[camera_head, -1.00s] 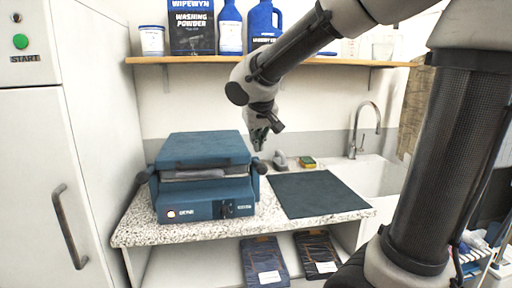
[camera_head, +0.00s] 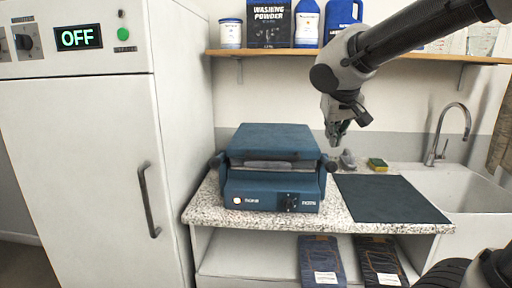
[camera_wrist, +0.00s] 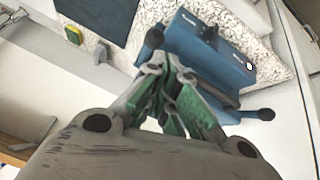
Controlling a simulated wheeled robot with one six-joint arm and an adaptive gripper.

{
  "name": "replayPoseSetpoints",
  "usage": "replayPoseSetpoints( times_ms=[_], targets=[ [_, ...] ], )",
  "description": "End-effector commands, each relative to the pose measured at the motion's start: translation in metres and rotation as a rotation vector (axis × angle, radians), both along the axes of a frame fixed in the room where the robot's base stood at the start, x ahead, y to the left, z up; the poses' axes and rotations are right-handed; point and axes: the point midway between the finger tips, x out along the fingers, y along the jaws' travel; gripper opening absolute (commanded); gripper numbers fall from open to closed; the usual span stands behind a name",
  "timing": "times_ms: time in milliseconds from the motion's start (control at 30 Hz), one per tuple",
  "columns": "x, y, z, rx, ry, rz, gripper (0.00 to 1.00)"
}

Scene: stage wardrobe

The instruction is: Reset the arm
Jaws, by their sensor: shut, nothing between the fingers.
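My gripper (camera_head: 337,136) hangs from my arm above the counter, just right of the blue press (camera_head: 268,190), with its fingers pointing down. In the wrist view my gripper (camera_wrist: 174,108) shows its green-lined fingers shut with nothing held. The blue press also shows in the wrist view (camera_wrist: 197,48), beyond the fingers. Its lid looks nearly closed, with a pale layer between lid and base. My arm reaches in from the upper right.
A dark mat (camera_head: 388,198) lies on the speckled counter (camera_head: 205,210), with a sponge (camera_head: 377,164) behind it. A shelf (camera_head: 290,52) with bottles and boxes runs above. A tall white cabinet (camera_head: 80,170) reading OFF stands left. A sink (camera_head: 470,185) is at right. Folded dark packets (camera_head: 318,258) lie below.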

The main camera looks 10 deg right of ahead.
Motion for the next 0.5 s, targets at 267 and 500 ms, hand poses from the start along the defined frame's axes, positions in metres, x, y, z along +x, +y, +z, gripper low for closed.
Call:
replayPoseSetpoints(
  times_ms=[267,500],
  targets=[
    [-0.111,-0.036,-0.059,0.005,0.270,0.194,0.00],
    [-0.197,-0.070,-0.073,0.176,0.228,0.060,0.00]
  ],
)
